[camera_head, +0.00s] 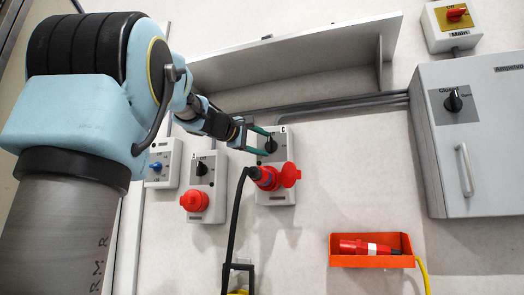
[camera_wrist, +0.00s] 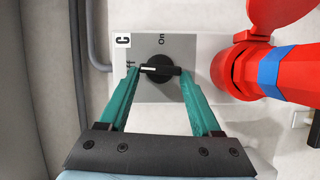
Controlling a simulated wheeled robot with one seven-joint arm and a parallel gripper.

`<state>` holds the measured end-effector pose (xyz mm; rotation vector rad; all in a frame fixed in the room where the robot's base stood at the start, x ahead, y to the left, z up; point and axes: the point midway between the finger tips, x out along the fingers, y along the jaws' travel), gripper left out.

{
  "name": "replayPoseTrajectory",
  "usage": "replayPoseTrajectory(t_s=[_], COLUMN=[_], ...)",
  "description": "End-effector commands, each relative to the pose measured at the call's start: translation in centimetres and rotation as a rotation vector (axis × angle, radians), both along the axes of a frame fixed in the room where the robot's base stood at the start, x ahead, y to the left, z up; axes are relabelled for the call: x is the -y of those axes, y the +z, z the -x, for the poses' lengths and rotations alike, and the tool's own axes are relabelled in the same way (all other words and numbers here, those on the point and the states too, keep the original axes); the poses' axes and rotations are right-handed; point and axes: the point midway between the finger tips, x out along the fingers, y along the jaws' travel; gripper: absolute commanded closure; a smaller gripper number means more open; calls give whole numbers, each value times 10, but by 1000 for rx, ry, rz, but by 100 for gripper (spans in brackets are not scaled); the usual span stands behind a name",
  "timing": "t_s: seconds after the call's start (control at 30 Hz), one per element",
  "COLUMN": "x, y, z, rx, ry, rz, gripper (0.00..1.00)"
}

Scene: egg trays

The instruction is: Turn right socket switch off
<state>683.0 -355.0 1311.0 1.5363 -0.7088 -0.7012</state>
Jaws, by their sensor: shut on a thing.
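The right socket box (camera_head: 277,197) is on the wall, with a black rotary switch (camera_head: 271,146) near its top and a red plug in its red socket below. In the wrist view the switch knob (camera_wrist: 163,68) lies crosswise, with its white mark at the left end towards the "Off" label; "On" is above. My gripper (camera_head: 262,143) is at this switch. In the wrist view its green fingers (camera_wrist: 158,74) are shut on the two ends of the knob. The "Off" label is partly covered by the left finger.
The red plug (camera_wrist: 282,72) is close to the right of my fingers in the wrist view. A middle socket box (camera_head: 203,160) and a left one with a blue switch (camera_head: 156,166) stand beside. A grey cabinet (camera_head: 478,125) and an orange holder (camera_head: 371,261) are at right. A shelf (camera_head: 310,52) is above.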

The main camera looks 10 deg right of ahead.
Motion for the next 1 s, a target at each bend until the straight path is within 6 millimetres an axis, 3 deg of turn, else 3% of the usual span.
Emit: replayPoseTrajectory(t_s=[0.77, 0.8, 1.0], x=[0, 0, 0], y=[-3, -3, -2], z=[-1, -1, -1], rx=[-49, -49, -47], ry=[1, 1, 1], rz=[83, 83, 82], gripper=[91, 31, 8])
